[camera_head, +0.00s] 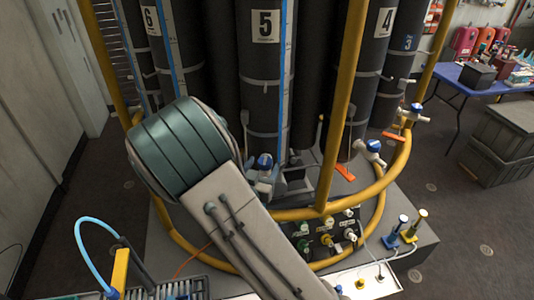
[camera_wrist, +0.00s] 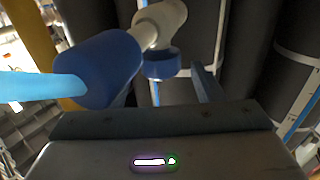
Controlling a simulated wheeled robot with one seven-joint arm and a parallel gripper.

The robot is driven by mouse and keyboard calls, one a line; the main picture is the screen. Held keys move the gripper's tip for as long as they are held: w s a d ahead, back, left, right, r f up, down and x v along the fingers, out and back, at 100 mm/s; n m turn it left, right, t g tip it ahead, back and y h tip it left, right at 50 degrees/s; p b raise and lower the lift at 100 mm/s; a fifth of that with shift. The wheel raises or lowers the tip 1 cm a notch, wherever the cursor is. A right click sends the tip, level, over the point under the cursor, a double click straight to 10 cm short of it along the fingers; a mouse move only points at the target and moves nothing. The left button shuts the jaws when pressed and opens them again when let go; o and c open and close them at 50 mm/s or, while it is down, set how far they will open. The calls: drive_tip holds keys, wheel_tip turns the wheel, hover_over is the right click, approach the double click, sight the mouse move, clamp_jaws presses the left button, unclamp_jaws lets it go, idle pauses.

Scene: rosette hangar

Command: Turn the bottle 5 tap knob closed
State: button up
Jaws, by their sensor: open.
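Bottle 5 (camera_head: 265,70) is a tall dark cylinder with a white "5" label, standing at the centre of the head view. A tap with a blue knob (camera_head: 265,160) shows in front of it, partly hidden by my arm. In the wrist view the tap has a white body (camera_wrist: 165,18), a short blue knob (camera_wrist: 160,65) and a larger blue part (camera_wrist: 98,68) at left with a light blue length. My gripper (camera_wrist: 168,80) is open, its fingers reaching towards the knob. The knob appears between them; contact cannot be told. In the head view my gripper is mostly hidden.
Yellow rails (camera_head: 345,95) curve around the bottles close to the tap. Other blue-and-white taps (camera_head: 373,150) stand at right. A panel of coloured knobs (camera_head: 328,238) is below. A blue table (camera_head: 480,85) and grey crates (camera_head: 500,145) stand far right, with open floor before them.

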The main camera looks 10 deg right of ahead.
sight(267, 157)
drive_tip(key=p+x, duration=0.1)
drive_tip(key=x, duration=0.4)
drive_tip(key=shift+a, duration=0.1)
drive_tip(key=c, duration=1)
